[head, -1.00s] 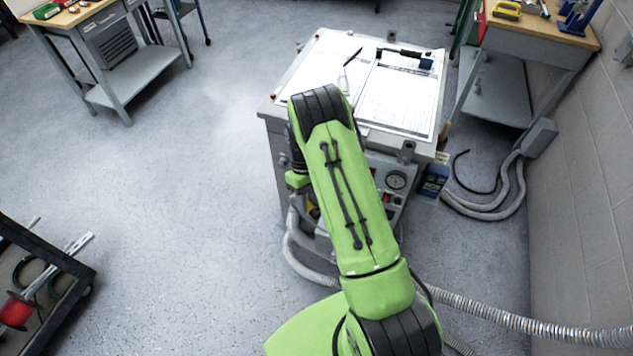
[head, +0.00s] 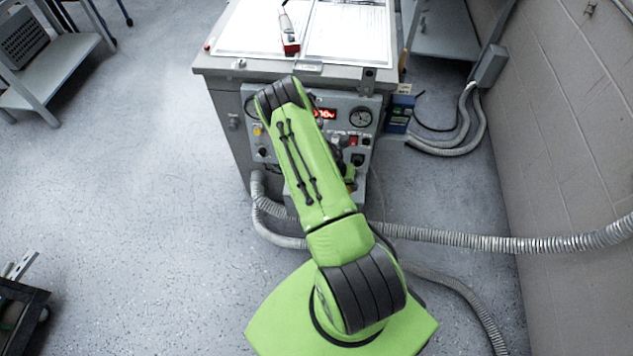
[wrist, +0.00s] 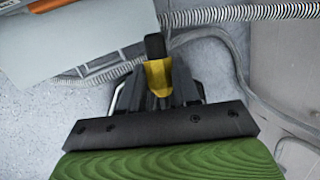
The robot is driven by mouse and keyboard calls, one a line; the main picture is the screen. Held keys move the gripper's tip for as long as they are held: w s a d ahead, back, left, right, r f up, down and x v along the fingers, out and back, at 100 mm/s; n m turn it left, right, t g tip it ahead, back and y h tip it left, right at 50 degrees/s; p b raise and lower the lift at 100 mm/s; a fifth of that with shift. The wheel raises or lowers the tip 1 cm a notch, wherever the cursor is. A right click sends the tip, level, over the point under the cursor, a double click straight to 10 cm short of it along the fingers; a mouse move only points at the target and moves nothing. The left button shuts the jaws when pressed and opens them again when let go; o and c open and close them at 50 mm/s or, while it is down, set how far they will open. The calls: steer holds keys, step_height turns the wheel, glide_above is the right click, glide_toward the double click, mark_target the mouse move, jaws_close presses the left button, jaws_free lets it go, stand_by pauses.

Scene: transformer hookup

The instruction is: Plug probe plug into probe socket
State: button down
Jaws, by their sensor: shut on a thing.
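A black and yellow plug (wrist: 157,74), apparently the probe plug, stands between the fingers of my gripper (wrist: 157,92) in the wrist view. My gripper is shut on it, and the plug's black end points away from the gripper. In the head view, my green arm hides most of the gripper and the plug. The transformer cabinet (head: 228,95) stands in front of me, with a control panel (head: 375,103) on its front. I cannot tell which fitting on the panel is the probe socket; my arm covers part of the panel.
The panel carries a round gauge (head: 361,117), a lit red display (head: 325,114) and a red switch (head: 353,141). Papers (head: 350,35) lie on the cabinet top. A ribbed conduit (head: 480,241) runs toward the wall (head: 560,130) at right.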

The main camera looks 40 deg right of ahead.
steer(key=shift+s+d+f+n+t, duration=0.6)
steer(key=shift+s+d+n, duration=0.25)
steer(key=shift+n, duration=0.35)
steer(key=shift+w, duration=0.1)
steer(key=shift+w+d, duration=0.1)
steer(key=w+d+b, duration=0.1)
steer(key=w+d, duration=0.1)
steer(key=w+d+f+b, duration=0.1)
steer(key=d+b, duration=0.1)
steer(key=shift+w+d, duration=0.1)
steer(key=shift+w, duration=0.3)
steer(key=shift+r, duration=0.1)
steer(key=shift+w+d+f+b, duration=0.15)
steer(key=shift+w+d+b, duration=0.3)
steer(key=shift+d, duration=0.05)
steer(key=shift+w+d+f+b, duration=0.15)
steer(key=shift+w+d+b, duration=0.25)
steer(key=shift+d, duration=0.1)
